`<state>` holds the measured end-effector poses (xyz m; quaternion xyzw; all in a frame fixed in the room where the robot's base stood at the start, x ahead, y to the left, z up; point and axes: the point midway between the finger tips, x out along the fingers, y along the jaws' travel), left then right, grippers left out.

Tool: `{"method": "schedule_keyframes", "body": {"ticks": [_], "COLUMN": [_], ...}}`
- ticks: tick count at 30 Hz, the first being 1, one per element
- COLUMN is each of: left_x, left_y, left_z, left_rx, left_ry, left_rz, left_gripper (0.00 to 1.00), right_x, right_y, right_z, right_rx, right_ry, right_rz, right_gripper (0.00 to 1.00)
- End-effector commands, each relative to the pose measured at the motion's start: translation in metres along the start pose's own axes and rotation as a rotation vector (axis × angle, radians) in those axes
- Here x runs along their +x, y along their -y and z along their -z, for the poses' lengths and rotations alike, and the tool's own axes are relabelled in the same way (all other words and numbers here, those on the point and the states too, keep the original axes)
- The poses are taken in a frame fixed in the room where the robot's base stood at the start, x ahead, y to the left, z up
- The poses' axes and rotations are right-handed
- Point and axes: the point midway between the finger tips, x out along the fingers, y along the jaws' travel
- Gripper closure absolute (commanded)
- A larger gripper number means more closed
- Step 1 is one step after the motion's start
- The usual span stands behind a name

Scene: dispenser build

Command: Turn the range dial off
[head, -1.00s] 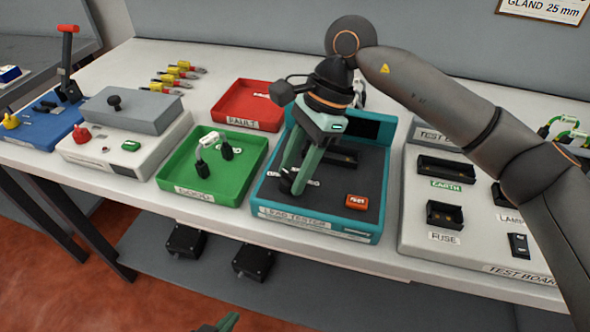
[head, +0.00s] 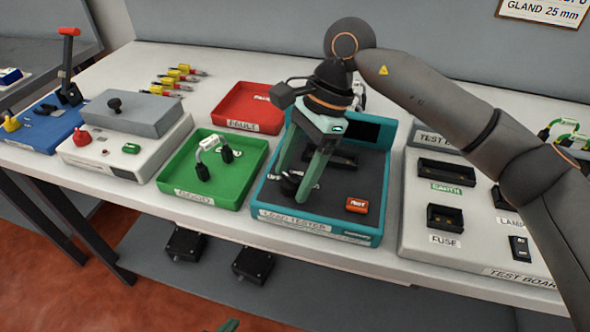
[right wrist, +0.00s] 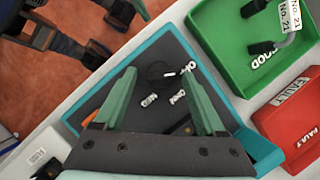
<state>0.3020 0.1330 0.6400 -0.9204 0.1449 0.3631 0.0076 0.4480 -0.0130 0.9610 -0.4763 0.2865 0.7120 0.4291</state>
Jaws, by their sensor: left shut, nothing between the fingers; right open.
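The lead tester (head: 262,212) is a teal-edged dark panel in the middle of the bench. Its black range dial (right wrist: 153,71) shows between my right fingers in the right wrist view, with a small white mark on the side towards the OFF lettering (right wrist: 188,68). Other white labels (right wrist: 178,96) lie beside it. In the head view the dial is partly hidden by the fingers. My right gripper (head: 297,186) is open above the dial, green fingers apart; it also shows in the right wrist view (right wrist: 160,88). Contact cannot be told. My left gripper (head: 230,325) shows only a fingertip at the bottom edge.
A green GOOD tray (head: 172,183) holding a looped lead (head: 208,146) stands left of the tester. A red FAULT tray (head: 228,116) is behind. The test board (head: 413,220) stands right. An orange-red button (head: 357,205) is on the tester panel.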

Motion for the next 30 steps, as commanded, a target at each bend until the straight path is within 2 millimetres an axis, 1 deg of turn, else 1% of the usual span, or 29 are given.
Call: {"method": "schedule_keyframes", "body": {"ticks": [4, 8, 18, 21, 25, 30], "left_x": [0.0, 0.0, -0.002, -0.003, -0.003, -0.003], "left_y": [0.001, 0.001, 0.002, 0.002, 0.004, 0.004], "left_z": [0.0, 0.001, 0.007, 0.009, 0.009, 0.007], "left_rx": [0.0, 0.0, 0.002, 0.002, 0.002, 0.001], "left_ry": [0.0, 0.0, -0.008, -0.013, -0.014, -0.01], "left_rz": [0.001, 0.001, 0.003, 0.006, 0.009, 0.01], "left_gripper": [1.0, 1.0, 1.0, 1.0, 1.0, 1.0], "right_x": [-0.003, -0.018, -0.091, -0.107, -0.12, -0.126], "right_y": [0.0, 0.001, 0.001, 0.0, 0.0, 0.0], "right_z": [0.0, 0.0, 0.0, 0.0, 0.0, 0.0], "right_rx": [0.001, 0.002, 0.001, 0.001, 0.001, -0.001], "right_ry": [0.0, 0.001, -0.001, 0.0, 0.0, 0.0], "right_rz": [0.0, 0.003, 0.003, 0.002, 0.001, 0.0], "right_gripper": [0.27, 0.27, 0.27, 0.27, 0.27, 0.27]}}
